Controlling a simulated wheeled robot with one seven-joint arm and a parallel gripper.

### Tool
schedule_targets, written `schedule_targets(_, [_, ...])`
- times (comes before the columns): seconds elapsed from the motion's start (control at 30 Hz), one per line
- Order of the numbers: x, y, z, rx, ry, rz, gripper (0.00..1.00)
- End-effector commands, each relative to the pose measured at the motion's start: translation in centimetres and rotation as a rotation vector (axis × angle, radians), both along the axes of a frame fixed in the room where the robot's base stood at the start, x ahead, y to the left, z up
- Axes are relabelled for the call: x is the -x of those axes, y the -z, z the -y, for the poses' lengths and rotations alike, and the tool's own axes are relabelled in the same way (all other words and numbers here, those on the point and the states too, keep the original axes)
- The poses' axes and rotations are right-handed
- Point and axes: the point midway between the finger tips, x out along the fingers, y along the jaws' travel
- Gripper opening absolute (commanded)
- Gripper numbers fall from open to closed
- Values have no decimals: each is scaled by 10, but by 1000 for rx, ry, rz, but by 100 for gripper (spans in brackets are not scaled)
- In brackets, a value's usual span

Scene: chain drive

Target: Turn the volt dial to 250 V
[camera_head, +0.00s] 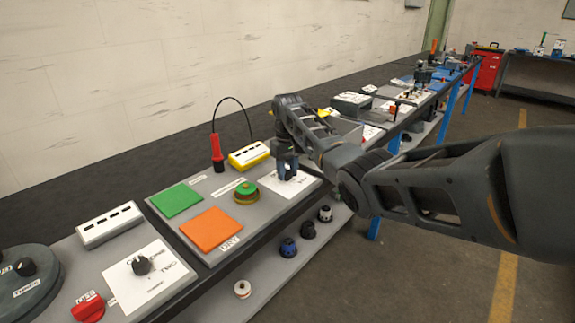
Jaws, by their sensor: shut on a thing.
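My gripper (287,174) points down over a white dial plate (302,184) on the right end of the grey board. Its fingers are shut on the dial's knob at the middle of that plate. The knob itself is mostly hidden by the fingers, and I take it to be the volt dial. The markings on the plate are too small to read, so the dial's setting cannot be told.
Left of my gripper are a green and yellow round stack (245,192), a yellow box (249,156), a red probe (217,152), a green square (176,200) and an orange square (211,235). Another black knob (141,265) sits nearer. Several small parts lie on the shelf below.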

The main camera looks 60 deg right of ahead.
Motion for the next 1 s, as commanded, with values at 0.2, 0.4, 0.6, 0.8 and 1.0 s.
schedule_targets(0.2, [-1,-1,0,-1,71,0,6])
schedule_targets(0.4, [-1,-1,0,1,95,1,6])
schedule_targets(0.6, [-1,-1,0,1,97,2,6])
schedule_targets(0.8, [-1,-1,0,1,97,2,41])
schedule_targets(1.0, [-1,-1,0,1,96,2,60])
